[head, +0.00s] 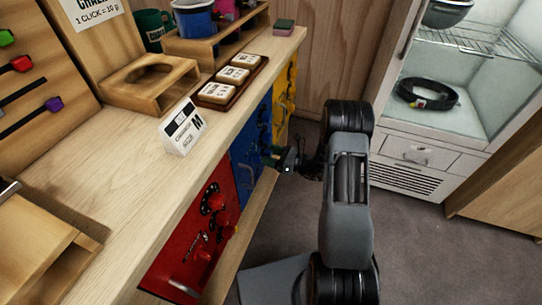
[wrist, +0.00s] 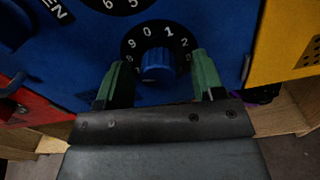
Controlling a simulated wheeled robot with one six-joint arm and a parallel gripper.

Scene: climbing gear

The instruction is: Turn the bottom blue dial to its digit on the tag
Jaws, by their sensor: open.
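The bottom blue dial (wrist: 158,64) is a ribbed blue knob on a black ring with white digits, on the blue panel (wrist: 190,22). The digits 9, 0, 1 and 2 show along the ring's top, with 0 and 1 nearest above the knob. My gripper (wrist: 160,60) is open, its green fingers on either side of the knob; I cannot tell whether they touch it. In the head view my gripper (head: 280,158) is at the blue front (head: 248,150) and hides the dial. A white card (head: 183,126) stands on the counter; its small print is unreadable.
Another black dial ring (wrist: 118,4) sits just above. A red front (head: 195,235) with knobs and a handle is on the near side, a yellow front (head: 286,90) on the far side. A wooden ledge (head: 245,225) runs below. Open floor (head: 420,240) lies to the right.

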